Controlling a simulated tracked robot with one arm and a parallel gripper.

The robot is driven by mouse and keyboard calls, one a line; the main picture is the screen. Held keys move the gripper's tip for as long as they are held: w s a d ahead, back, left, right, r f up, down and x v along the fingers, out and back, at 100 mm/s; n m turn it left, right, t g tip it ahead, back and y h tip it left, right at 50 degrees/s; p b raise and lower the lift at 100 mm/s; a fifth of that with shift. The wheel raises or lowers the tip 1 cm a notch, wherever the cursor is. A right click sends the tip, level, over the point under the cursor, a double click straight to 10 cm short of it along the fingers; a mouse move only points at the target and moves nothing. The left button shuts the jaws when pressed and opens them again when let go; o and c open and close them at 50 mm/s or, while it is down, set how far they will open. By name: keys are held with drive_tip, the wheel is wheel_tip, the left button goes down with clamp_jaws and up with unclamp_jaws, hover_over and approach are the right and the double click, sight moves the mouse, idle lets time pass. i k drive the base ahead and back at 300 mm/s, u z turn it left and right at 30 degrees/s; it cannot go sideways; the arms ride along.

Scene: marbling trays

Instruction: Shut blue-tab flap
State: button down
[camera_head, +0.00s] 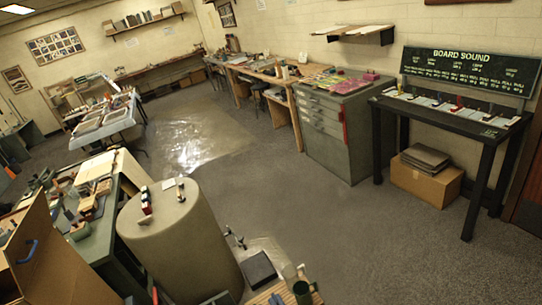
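A brown wooden panel (45,260) stands tilted at the lower left edge, with a blue tab (28,251) on its face. It looks like the blue-tab flap. It stands at an angle to a box-like body that is mostly cut off by the picture's left edge, so I cannot tell how far open it is. No gripper fingers show in this view.
A grey drum (185,245) with small items on top stands right of the panel, beside a cluttered green workbench (112,240). A grey drawer cabinet (335,135) and a dark table (450,112) line the right wall. Carpeted floor (300,215) is open between them.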

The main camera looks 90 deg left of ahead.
sight(22, 252)
drive_tip(key=z, duration=0.05)
drive_tip(key=i, duration=1.2)
drive_tip(key=u, duration=4.5)
drive_tip(key=i, duration=1.05)
drive_tip(key=u, duration=0.1)
